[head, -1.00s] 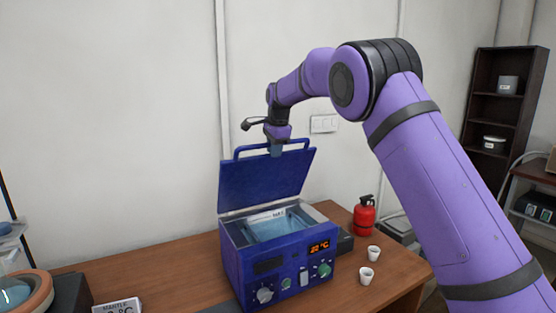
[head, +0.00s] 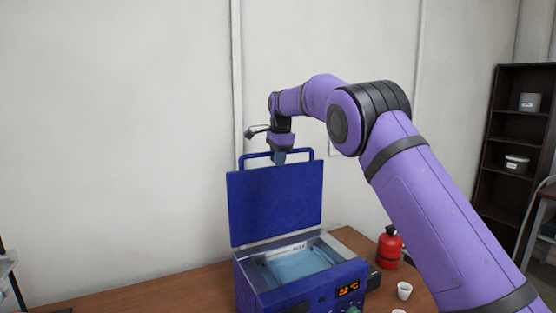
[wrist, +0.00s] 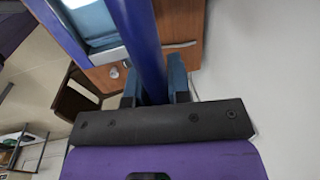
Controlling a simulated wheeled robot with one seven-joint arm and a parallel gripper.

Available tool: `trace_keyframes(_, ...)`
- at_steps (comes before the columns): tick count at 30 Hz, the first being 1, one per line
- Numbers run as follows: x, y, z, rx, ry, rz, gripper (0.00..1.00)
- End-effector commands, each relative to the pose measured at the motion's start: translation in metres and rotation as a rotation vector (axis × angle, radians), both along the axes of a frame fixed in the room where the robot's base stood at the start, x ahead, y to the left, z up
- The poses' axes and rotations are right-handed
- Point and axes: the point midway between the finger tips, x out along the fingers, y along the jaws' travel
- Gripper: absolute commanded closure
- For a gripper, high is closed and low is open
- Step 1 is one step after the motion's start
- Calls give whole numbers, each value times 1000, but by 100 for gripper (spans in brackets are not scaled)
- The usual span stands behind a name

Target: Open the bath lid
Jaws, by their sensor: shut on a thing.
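The blue bath (head: 300,285) stands on the wooden bench, with pale blue water showing inside. Its blue lid (head: 275,203) is raised and stands close to upright at the back of the bath. A bar handle (head: 258,152) runs along the lid's top edge. In the wrist view the blue bar (wrist: 140,45) passes between the two fingers of my gripper (wrist: 155,90). The exact contact is partly hidden by the bar.
A red fire extinguisher (head: 390,248) and a white cup (head: 404,290) are right of the bath. A dark shelf (head: 515,150) stands at the far right. The white wall (head: 130,130) is behind the lid.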

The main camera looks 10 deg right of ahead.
Motion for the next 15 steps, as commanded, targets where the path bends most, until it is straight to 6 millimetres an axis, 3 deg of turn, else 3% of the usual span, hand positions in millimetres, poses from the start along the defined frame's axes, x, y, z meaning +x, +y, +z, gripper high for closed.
trace_keyframes(14,1,0,-4,-1,3,0,100)
trace_keyframes(15,1,0,-4,-1,3,0,72)
